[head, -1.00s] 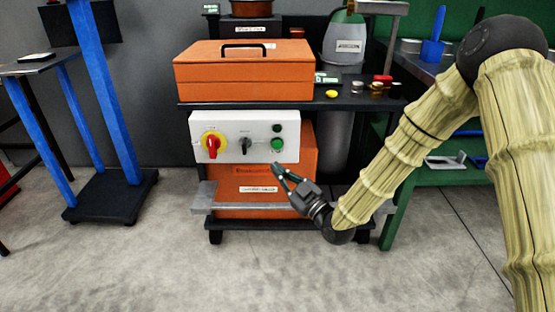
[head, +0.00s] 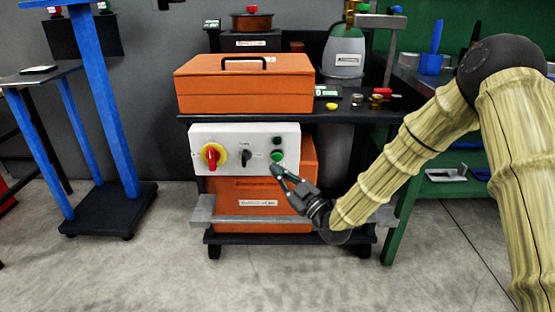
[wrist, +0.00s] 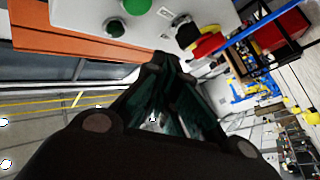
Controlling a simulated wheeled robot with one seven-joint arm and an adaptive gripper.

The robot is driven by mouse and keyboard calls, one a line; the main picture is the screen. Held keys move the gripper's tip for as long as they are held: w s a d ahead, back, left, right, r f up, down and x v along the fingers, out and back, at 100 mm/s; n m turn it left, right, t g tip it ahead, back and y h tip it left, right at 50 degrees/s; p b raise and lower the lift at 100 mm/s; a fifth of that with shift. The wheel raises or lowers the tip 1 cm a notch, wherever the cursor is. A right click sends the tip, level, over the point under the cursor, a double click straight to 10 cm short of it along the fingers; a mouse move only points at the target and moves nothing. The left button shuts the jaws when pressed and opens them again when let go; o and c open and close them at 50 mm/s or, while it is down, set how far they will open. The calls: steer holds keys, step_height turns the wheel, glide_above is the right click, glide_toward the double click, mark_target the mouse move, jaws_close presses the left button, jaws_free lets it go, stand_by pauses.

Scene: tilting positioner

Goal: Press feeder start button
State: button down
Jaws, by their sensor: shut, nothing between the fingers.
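A white control panel (head: 220,136) faces me on the front of an orange cabinet. At its right side are a green button (head: 278,156) and a smaller dark button (head: 277,141) above it. The panel labels are too small to read. My gripper (head: 277,169) is shut and empty, its tips just below the green button in the picture; I cannot tell whether they touch the panel. In the wrist view the green button (wrist: 137,5) shows at the top edge, beyond and left of the gripper tips (wrist: 166,58), with the dark button (wrist: 113,27) beside it.
A red knob on a yellow ring (head: 213,156) and a black selector (head: 246,157) sit left on the panel. A grey rail (head: 260,220) crosses below. An orange toolbox (head: 245,85) stands above. A blue-legged stand (head: 105,110) is at left. The floor in front is clear.

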mark_target(278, 160)
steer(key=shift+w+b, duration=0.3)
steer(key=shift+w, duration=2.35)
steer(key=shift+w, duration=0.1)
steer(key=shift+w, duration=0.3)
steer(key=shift+w, duration=0.45)
stand_by(0.3)
steer(key=shift+s, duration=0.9)
steer(key=shift+s+p, duration=0.5)
steer(key=shift+s, duration=2)
